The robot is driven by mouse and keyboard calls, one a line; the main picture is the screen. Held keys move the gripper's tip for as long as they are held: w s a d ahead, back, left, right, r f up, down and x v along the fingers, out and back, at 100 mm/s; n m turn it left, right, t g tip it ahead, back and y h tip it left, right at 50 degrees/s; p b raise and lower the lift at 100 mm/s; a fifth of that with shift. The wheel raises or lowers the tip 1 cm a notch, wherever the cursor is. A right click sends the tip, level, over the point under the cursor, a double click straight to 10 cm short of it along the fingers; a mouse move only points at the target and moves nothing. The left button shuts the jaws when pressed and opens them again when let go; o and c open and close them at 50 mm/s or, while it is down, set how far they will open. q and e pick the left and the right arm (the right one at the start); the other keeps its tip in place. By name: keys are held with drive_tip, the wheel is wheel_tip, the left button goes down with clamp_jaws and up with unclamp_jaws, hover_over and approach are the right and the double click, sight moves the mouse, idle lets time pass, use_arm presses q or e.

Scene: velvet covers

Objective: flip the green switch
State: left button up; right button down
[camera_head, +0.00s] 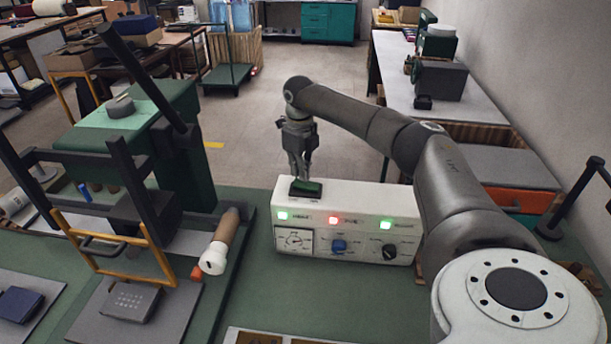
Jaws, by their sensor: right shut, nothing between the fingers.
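A white control box (345,249) stands on the green table, with lit indicators, a dial and two knobs on its front. The green switch (306,188) sits in a dark base on the left of its top. My right gripper (301,176) is shut and empty, pointing down with its fingertips at the switch. I cannot tell whether they touch it. The fingers partly hide the back of the switch. My left gripper is not in view.
A green machine with a dark frame and an orange handle (121,275) stands at the left. A white-capped roll (214,258) lies between it and the box. My right arm covers the table at the right. A wooden tray (232,336) lies at the front edge.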

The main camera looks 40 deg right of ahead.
sight(300, 183)
drive_tip(key=shift+f+b, duration=0.65)
drive_tip(key=shift+f, duration=0.65)
idle(0.4)
drive_tip(key=shift+r+p, duration=0.8)
drive_tip(key=shift+r, duration=0.05)
drive_tip(key=shift+r+p, duration=2.05)
drive_tip(key=shift+r, duration=0.65)
drive_tip(key=shift+f, duration=0.1)
